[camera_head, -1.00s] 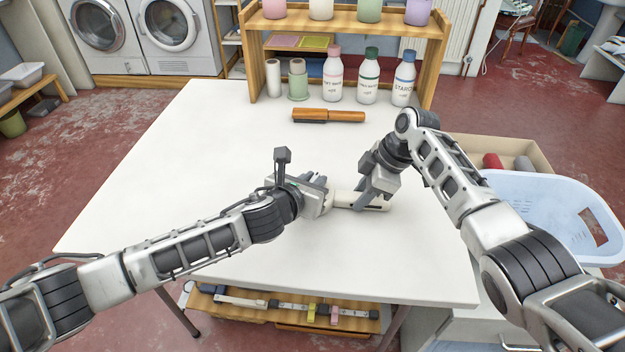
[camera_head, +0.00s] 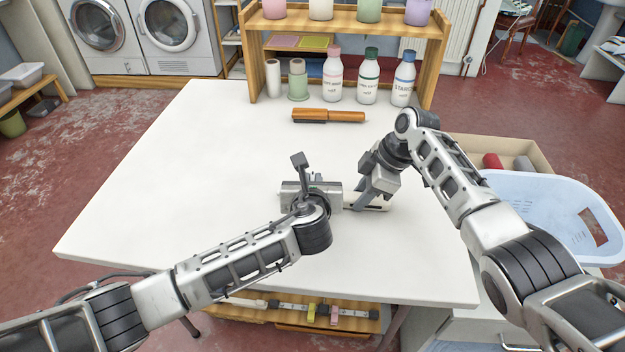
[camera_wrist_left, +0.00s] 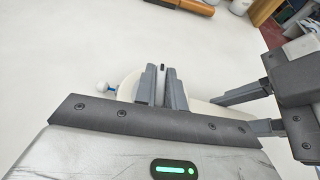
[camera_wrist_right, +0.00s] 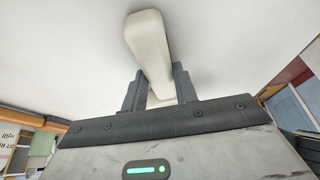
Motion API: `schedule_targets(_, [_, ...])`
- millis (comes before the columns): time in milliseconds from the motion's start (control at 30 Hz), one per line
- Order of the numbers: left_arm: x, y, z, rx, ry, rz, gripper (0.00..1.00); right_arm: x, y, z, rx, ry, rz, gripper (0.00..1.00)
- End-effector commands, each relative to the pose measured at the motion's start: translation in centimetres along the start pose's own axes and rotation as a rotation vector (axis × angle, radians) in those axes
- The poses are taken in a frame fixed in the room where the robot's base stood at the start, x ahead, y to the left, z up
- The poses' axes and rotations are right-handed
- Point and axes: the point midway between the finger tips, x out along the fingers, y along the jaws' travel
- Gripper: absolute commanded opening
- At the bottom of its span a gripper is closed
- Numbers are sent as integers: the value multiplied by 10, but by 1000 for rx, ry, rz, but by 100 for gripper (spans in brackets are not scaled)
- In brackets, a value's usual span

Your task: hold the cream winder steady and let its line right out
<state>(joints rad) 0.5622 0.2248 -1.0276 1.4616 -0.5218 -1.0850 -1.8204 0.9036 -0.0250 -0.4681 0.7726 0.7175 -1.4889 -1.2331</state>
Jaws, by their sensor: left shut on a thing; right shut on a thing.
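The cream winder (camera_head: 382,208) lies low over the white table, mostly hidden by my grippers in the head view. Its long cream body (camera_wrist_right: 150,42) passes between the fingers of my right gripper (camera_wrist_right: 158,88), which is shut on it. My left gripper (camera_wrist_left: 161,90) is shut at the winder's other end, left of the right gripper. A rounded cream part (camera_wrist_left: 131,88) shows beside its fingers, with a small white and blue piece (camera_wrist_left: 106,88) sticking out. The exact part between the left fingers is hard to make out. I cannot make out any line.
The white table (camera_head: 180,190) is clear on the left. An orange and black tool (camera_head: 328,115) lies farther back, before a wooden shelf (camera_head: 340,30) with bottles (camera_head: 368,82). A pale blue basket (camera_head: 545,205) and a cardboard box (camera_head: 530,150) stand at the right.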

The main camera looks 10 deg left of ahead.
Motion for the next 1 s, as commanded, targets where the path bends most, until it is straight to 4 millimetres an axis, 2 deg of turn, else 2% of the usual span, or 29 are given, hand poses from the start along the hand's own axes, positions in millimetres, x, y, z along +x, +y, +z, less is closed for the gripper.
schedule_targets(500, [0, 0, -1, -152, 3, 365, 0, 0, 0, -1, -2, 2, -1, 1])
schedule_targets(1000, [0, 1, -1, -191, 2, 465, 0, 0, 0, -1, -2, 2, -2, 1])
